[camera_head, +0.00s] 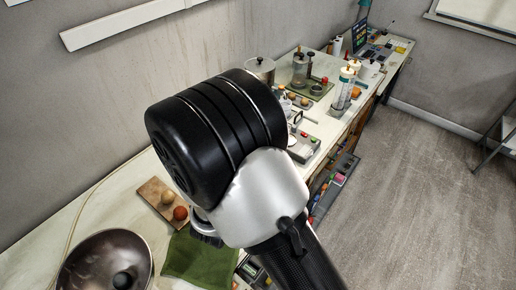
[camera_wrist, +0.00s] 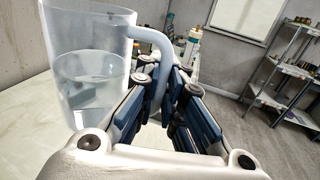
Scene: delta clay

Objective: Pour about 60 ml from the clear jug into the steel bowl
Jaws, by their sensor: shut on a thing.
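The clear jug (camera_wrist: 92,75) stands large at the left of the wrist view, roughly upright and partly filled with clear liquid. My gripper (camera_wrist: 168,78) is shut on the jug's handle, which passes between the blue fingers. The jug and the fingers are hidden behind my arm in the head view. The steel bowl (camera_head: 82,259) is at the lower left of the head view, cut off by the frame edge, with a dark round spot inside. I cannot tell whether that spot is an object or a reflection. I see no liquid stream.
A wall stands behind; open floor (camera_head: 430,150) is right.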

